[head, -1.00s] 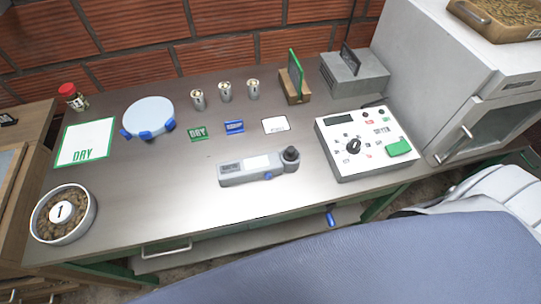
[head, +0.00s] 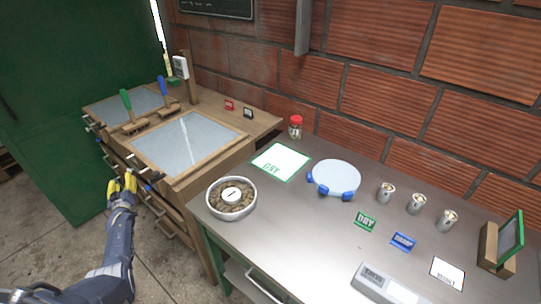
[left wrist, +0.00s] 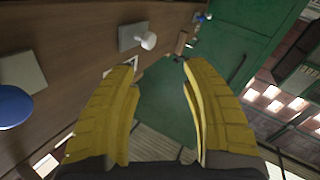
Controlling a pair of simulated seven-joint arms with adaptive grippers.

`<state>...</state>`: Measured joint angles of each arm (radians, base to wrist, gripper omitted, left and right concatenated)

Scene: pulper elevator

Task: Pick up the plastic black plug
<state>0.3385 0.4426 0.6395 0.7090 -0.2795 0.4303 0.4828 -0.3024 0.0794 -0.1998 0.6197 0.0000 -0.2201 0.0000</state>
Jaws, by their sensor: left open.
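No black plug shows clearly in either view now. The grey handheld meter (head: 385,290) is cut off by the bottom edge of the head view, so its far end is hidden. My left gripper (head: 122,181) is at the left of the head view, in front of the wooden drawer cabinet and well away from the meter. Its yellow fingers are apart with nothing between them; they also show in the left wrist view (left wrist: 157,72). My right gripper is out of view.
A steel table (head: 290,225) carries a bowl of beans (head: 232,212), a white round dish (head: 335,176), several metal cups, and small signs. The wooden cabinet (head: 210,160) holds brushes (head: 130,118) and grey screens. Open floor (head: 60,245) lies at the left.

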